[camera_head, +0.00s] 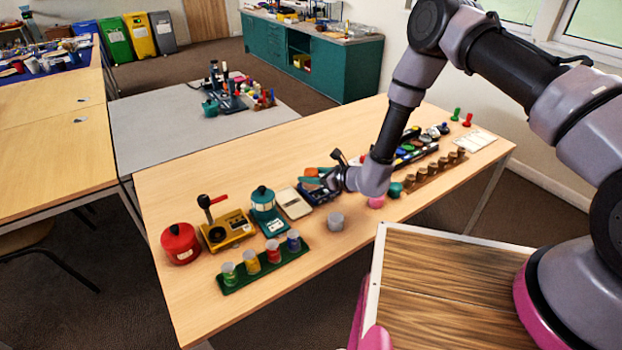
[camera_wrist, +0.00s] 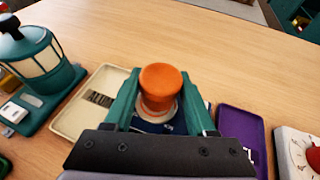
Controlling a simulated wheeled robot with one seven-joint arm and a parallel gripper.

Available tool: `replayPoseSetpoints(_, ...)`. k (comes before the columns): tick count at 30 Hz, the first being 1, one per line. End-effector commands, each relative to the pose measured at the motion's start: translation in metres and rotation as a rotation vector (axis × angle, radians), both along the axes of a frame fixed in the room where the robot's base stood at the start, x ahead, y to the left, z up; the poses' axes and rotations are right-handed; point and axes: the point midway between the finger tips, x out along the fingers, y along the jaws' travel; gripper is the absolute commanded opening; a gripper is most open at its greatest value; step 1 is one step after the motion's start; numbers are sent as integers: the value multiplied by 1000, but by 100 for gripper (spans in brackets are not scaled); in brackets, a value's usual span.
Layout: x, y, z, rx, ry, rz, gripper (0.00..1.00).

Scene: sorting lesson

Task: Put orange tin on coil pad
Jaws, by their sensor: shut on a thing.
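The orange tin (camera_wrist: 163,82) stands upright between the two green fingers of my gripper (camera_wrist: 160,76), which is shut on it. In the head view the tin (camera_head: 311,172) shows as a small orange spot at my gripper (camera_head: 318,180). A dark blue pad or tray (camera_wrist: 152,127) lies below the tin, partly hidden by the fingers; it also shows in the head view (camera_head: 322,197). A pale round edge shows around the tin's foot. I cannot tell which pad is the coil pad, nor whether the tin touches the blue one.
A purple tray (camera_wrist: 240,130) and a white box with a red knob (camera_wrist: 296,150) are to the right. Bare table lies behind.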

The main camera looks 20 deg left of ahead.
Motion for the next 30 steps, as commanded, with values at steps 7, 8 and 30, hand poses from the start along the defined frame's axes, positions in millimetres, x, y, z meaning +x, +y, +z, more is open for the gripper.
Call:
replayPoseSetpoints(7,0,0,-13,0,0,1,0)
replayPoseSetpoints(8,0,0,-13,0,0,1,0)
replayPoseSetpoints(30,-3,-9,-9,-1,0,0,86)
